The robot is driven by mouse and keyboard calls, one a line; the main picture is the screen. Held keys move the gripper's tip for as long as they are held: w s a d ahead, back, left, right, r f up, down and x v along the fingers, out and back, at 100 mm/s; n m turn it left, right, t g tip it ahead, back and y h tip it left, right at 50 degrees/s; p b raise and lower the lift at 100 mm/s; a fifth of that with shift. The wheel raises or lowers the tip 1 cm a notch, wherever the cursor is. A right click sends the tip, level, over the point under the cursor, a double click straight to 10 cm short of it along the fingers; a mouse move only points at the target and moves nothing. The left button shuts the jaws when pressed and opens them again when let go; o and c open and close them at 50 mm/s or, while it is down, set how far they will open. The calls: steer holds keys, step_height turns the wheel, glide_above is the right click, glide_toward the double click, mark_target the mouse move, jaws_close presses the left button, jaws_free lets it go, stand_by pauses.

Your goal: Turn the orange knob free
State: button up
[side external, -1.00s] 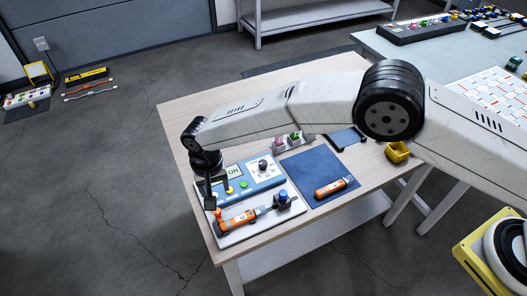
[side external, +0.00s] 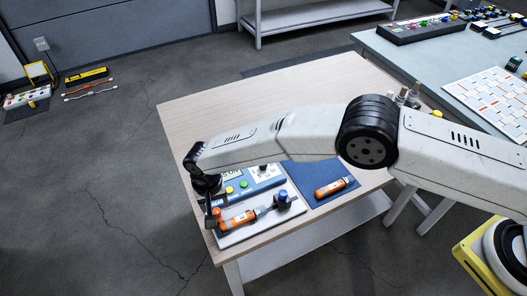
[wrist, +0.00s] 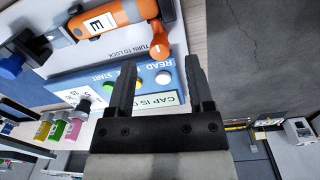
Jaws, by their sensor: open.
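The orange knob (wrist: 158,40) stands on the white board beside printed text "TURN TO LOCK". In the wrist view it lies just beyond my fingertips, about midway between them. My gripper (wrist: 160,64) is open, with nothing between its fingers. In the side view my gripper (side external: 210,217) points down at the board's left edge, close beside the knob (side external: 217,212); I cannot tell whether they touch. An orange sensor (side external: 238,221) marked "E" in the wrist view lies on the board next to the knob.
A blue panel (wrist: 100,85) with yellow, green and white buttons adjoins the knob. A blue-capped post (side external: 283,199) stands at the sensor's far end. A second orange sensor (side external: 331,188) lies on a blue mat (side external: 305,176). The table's back left is clear.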

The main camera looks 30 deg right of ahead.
mark_target(218, 214)
steer(key=shift+f, duration=1.25)
steer(key=shift+c, duration=0.2)
jaws_close()
